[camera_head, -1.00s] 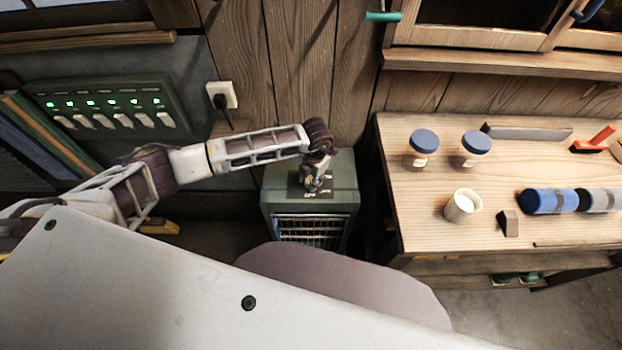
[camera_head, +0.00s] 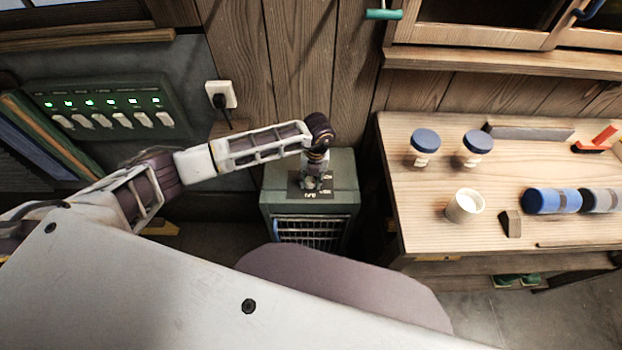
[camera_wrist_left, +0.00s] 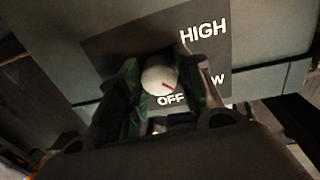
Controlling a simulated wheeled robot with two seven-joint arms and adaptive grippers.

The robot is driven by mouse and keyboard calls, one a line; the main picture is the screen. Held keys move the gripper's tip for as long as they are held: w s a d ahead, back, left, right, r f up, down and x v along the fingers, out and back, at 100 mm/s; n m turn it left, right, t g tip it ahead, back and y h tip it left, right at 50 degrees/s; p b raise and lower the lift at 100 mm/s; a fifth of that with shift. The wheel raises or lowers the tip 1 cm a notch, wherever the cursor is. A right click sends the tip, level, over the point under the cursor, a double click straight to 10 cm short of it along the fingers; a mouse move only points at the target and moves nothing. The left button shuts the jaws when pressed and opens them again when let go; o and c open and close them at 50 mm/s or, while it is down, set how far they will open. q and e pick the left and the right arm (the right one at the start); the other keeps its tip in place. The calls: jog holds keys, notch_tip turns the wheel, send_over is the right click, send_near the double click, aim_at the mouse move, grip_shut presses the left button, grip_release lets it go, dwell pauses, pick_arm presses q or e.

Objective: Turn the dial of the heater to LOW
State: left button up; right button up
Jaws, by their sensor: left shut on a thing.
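The heater (camera_head: 340,207) is a grey-green box standing on the floor against the wooden wall. Its round white dial (camera_wrist_left: 158,76) shows in the left wrist view, with a red mark on its lower right part. Around it the dark label plate (camera_wrist_left: 112,52) reads HIGH at upper right and OFF just below the dial; the word at lower right is partly covered by a finger, leaving a W. My left gripper (camera_wrist_left: 163,82) points down at the heater top, its fingers shut on either side of the dial. In the head view, the left gripper (camera_head: 312,186) hides the dial. My right gripper is not in view.
A wooden workbench (camera_head: 430,215) with jars, a white cup (camera_head: 465,206) and a blue roll (camera_head: 552,201) stands right of the heater. A switch panel (camera_head: 105,108) and a plugged wall socket (camera_head: 220,95) are at left. Dark floor is free left of the heater.

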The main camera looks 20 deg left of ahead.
aim_at(314, 179)
pick_arm(q)
jog(key=shift+n, duration=1.5)
jog(key=shift+w, duration=0.1)
jog(key=o, duration=1)
jog(key=shift+o, duration=0.2)
notch_tip(314, 179, up, 12)
jog(key=shift+w+d, duration=0.25)
jog(key=shift+d, duration=0.2)
